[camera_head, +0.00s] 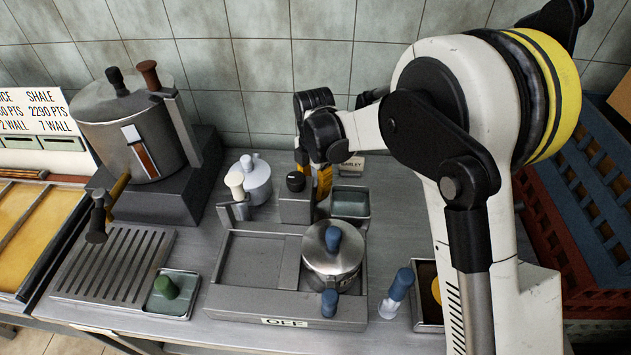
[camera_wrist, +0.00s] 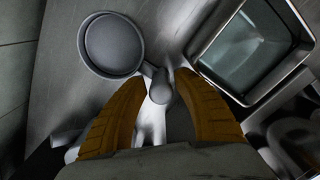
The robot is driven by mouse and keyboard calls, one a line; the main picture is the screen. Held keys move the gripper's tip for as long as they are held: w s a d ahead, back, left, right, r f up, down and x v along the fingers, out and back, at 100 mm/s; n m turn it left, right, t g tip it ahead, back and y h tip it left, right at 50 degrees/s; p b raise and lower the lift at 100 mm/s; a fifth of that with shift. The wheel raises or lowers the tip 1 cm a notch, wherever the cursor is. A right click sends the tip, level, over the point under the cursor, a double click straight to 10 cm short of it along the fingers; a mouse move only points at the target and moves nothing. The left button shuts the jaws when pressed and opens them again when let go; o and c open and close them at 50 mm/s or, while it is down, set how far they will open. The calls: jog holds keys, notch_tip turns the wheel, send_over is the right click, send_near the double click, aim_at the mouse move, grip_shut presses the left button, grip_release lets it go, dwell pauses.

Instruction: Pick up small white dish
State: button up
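The small dish (camera_wrist: 113,44) is round and shallow, looks pale grey in the wrist view and has a short handle with a rounded end (camera_wrist: 160,90). It lies on the grey counter at the upper left of that view. My gripper (camera_wrist: 161,76) has two yellow fingers, spread apart on either side of the handle's end. A narrow gap seems to show on both sides; contact is not clear. In the head view my gripper (camera_head: 323,182) points down behind the small dark box, its tips partly hidden. I cannot make out the dish there.
A square metal tray (camera_head: 350,202) is close to my gripper; a metal-rimmed tray also shows in the wrist view (camera_wrist: 205,40). A large steamer pot (camera_head: 135,140) is left.

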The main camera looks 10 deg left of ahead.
grip_shut()
jog(key=shift+r, duration=0.1)
notch_tip(320, 180, up, 10)
jog(key=p, duration=0.3)
jog(key=shift+p, duration=0.35)
jog(key=shift+c, duration=2.3)
grip_release()
grip_shut()
